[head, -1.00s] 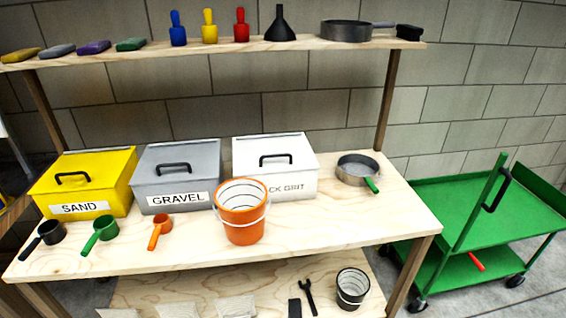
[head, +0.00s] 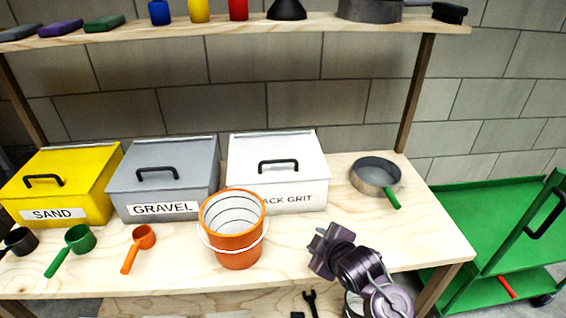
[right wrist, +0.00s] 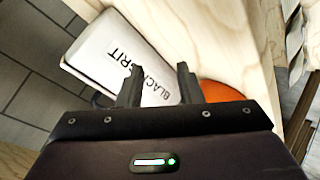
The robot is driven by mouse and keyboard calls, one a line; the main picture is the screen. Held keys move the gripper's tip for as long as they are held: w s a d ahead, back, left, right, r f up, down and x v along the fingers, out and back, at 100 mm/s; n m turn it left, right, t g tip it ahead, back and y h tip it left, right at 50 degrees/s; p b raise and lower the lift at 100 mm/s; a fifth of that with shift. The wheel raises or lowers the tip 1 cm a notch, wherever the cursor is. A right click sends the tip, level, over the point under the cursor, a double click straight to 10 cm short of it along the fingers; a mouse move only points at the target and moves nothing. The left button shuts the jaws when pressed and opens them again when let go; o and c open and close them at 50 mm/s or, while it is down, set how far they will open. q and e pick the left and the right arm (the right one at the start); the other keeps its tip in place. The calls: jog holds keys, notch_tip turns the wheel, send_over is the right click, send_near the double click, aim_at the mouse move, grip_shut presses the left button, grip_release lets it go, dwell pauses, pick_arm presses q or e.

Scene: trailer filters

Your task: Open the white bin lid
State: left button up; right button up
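The white bin (head: 240,198), labelled as black grit, stands on the bench right of the grey bin. Its white lid (head: 300,148) is closed, with a black bar handle (head: 278,163) on top. The orange bucket (head: 234,245) stands in front and hides part of its label. My right gripper (head: 318,250) is above the bench's front, right of the bucket and apart from the bin. In the right wrist view the fingers (right wrist: 160,82) are apart and empty, with the white bin (right wrist: 98,45) beyond them. My left gripper is not in view.
A grey gravel bin (head: 165,180) and yellow sand bin (head: 70,180) stand to the left. A sieve (head: 375,173) with a green handle sits on the right. Several scoops lie in front. The shelf (head: 330,30) spans above; a green cart (head: 490,225) stands at right.

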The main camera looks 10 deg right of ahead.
aim_at(280, 162)
jog(key=w+a+r+n+t+y, duration=0.4)
jog(key=w+r+n, duration=0.6)
jog(key=w+r, duration=0.15)
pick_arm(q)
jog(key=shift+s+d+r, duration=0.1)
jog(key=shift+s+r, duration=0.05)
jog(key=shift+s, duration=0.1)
pick_arm(e)
jog(key=shift+f+x, duration=0.15)
jog(key=shift+x, duration=1.85)
jog(key=shift+f+x, duration=0.15)
jog(key=shift+x, duration=1.9)
jog(key=shift+d+m, duration=0.15)
jog(key=shift+m, duration=0.15)
grip_shut()
